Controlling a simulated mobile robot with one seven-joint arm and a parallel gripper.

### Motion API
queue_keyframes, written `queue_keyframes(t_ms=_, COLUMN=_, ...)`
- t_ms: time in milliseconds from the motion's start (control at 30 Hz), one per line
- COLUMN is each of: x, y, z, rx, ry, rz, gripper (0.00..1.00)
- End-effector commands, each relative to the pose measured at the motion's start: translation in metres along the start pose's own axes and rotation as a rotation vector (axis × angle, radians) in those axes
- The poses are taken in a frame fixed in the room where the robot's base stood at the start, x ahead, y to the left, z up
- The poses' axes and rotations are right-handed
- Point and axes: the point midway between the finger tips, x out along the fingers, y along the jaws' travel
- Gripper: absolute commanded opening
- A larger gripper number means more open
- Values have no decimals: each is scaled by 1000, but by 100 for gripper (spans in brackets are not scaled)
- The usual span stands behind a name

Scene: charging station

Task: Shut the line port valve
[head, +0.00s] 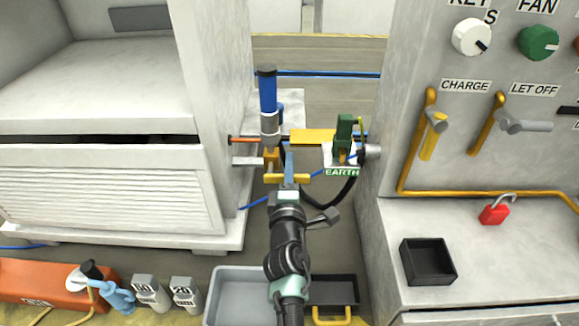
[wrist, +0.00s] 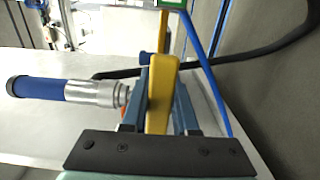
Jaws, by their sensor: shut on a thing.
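A blue cylinder with a silver collar (head: 267,95) stands upright at the middle of the head view, and lies sideways at the left in the wrist view (wrist: 60,90). A yellow lever (head: 271,160) is just below it, and I take this to be the line port valve's handle; no label on it is readable. In the wrist view the yellow lever (wrist: 160,95) runs between the blue fingers of my gripper (wrist: 163,85). My gripper (head: 281,163) is shut on this lever. The valve body is mostly hidden.
A green clamp (head: 343,132) above an EARTH label stands to the right, with a black cable below. The control panel with CHARGE (head: 434,135) and LET OFF (head: 510,127) handles is further right. A red padlock (head: 495,210) and black tray (head: 428,262) sit on its ledge.

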Motion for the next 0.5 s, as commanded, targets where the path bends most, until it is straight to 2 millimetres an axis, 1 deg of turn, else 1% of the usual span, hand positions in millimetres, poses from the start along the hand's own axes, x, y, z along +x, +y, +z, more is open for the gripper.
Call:
queue_keyframes(t_ms=333, x=0, y=0, z=0, rx=-11, ry=-1, rz=0, gripper=0)
queue_keyframes(t_ms=367, x=0, y=0, z=0, rx=-12, ry=-1, rz=0, gripper=29)
queue_keyframes(t_ms=500, x=0, y=0, z=0, rx=-9, ry=-1, rz=1, gripper=54)
